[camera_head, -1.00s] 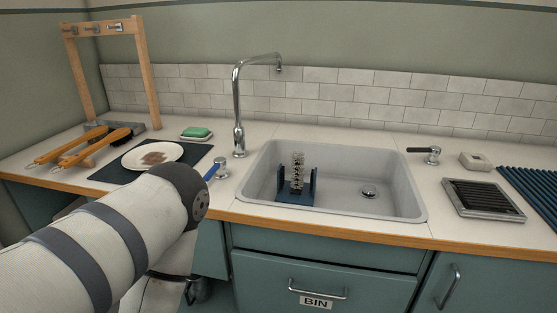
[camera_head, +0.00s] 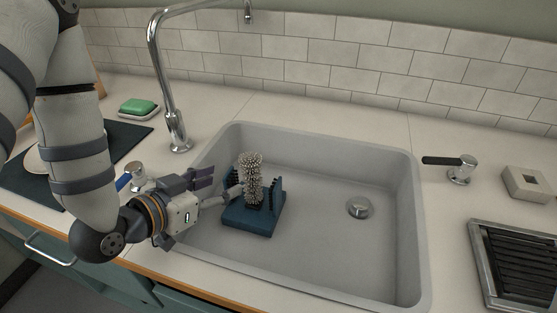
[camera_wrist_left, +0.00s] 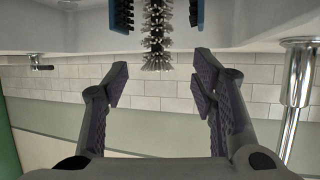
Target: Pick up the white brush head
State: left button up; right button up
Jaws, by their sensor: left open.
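The pale, bristly brush head (camera_head: 251,178) stands upright on a blue stand (camera_head: 249,219) in the left part of the sink. It also shows upside down in the left wrist view (camera_wrist_left: 157,36), beyond the fingertips and roughly in line with the gap between them. My left gripper (camera_head: 224,184) is open at the left side of the brush head, its fingers pointing towards it. In the left wrist view the open fingers (camera_wrist_left: 161,86) have nothing between them. My right gripper is not in view.
The grey sink (camera_head: 320,262) has free room on its right, around the drain (camera_head: 359,207). The tall faucet (camera_head: 176,128) rises behind my left gripper. Dark brush pads flank the brush head on the stand. A green soap (camera_head: 138,106) lies at the back left.

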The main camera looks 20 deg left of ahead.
aim_at(246, 173)
pick_arm(q)
jog(key=x, duration=0.1)
jog(key=b+x, duration=0.1)
jog(key=x, duration=0.1)
jog(key=shift+w+f, duration=0.2)
jog(key=shift+f, duration=0.2)
jog(key=x, duration=0.3)
jog(key=b+x, duration=0.1)
jog(key=x, duration=0.2)
jog(key=shift+w+d, duration=0.3)
jog(key=shift+w, duration=0.5)
grip_shut()
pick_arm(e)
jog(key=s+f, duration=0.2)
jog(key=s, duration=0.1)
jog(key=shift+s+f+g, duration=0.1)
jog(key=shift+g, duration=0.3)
